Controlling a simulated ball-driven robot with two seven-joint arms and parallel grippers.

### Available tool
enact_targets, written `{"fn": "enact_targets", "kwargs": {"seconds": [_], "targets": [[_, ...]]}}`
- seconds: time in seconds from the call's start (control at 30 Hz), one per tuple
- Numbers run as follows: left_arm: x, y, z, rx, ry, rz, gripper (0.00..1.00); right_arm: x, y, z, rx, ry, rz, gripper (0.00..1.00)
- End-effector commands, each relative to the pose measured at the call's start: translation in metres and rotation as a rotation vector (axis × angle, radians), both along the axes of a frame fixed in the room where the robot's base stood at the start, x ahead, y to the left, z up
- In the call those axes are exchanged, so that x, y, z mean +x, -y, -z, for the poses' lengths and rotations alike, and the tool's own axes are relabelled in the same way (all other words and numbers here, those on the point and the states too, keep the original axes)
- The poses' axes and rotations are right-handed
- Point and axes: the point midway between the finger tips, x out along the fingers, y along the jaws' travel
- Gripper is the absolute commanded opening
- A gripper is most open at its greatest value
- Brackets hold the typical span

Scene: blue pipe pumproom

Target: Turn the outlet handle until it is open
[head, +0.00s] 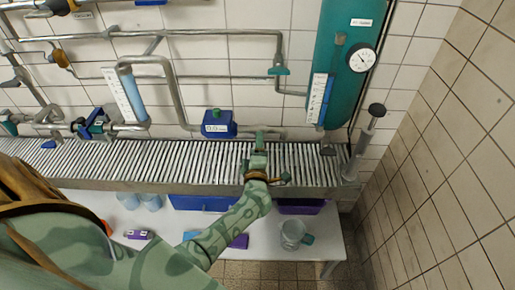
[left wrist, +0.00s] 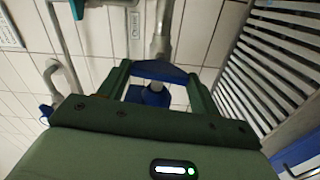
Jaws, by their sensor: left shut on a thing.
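My left gripper (head: 261,140) reaches over the grating to the pipe at the wall, just right of the blue meter box. In the left wrist view its two green fingers (left wrist: 157,80) stand on either side of a blue handle (left wrist: 155,70), which spans the space between them. The gripper is shut on this handle. A blue round part (left wrist: 155,94) shows below the handle, between the fingers. In the head view the gripper hides the handle, and how far it is turned cannot be told. My right gripper is not in view.
The blue meter box (head: 219,124) sits close left of the gripper. A teal tank (head: 344,60) with a round gauge (head: 362,57) hangs at the right. The slatted grating (head: 150,165) runs below the pipes. A glass jug (head: 293,234) stands on the white table (head: 335,240).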

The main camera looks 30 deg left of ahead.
Motion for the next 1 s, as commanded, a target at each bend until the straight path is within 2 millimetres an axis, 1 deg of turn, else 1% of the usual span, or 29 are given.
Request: {"fn": "enact_targets", "kwargs": {"seconds": [0.03,0.33,0.87,0.9,0.97,1.0], "targets": [[-0.0011,0.0012,0.0031,-0.025,0.009,0.001,0.41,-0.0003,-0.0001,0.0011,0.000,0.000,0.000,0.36],[-0.0013,0.0012,0.0034,-0.121,0.067,0.001,0.41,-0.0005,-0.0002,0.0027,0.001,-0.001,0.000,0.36],[-0.0016,0.0009,0.0036,-0.145,0.081,-0.001,0.41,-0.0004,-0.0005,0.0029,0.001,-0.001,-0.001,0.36],[-0.0016,0.0008,0.0036,-0.144,0.080,-0.001,0.69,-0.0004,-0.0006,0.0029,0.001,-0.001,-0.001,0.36],[-0.0016,0.0007,0.0034,-0.144,0.080,-0.001,0.85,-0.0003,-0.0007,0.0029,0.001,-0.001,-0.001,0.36],[-0.0014,0.0006,0.0031,-0.143,0.081,-0.001,0.85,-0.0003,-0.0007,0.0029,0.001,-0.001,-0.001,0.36]]}}
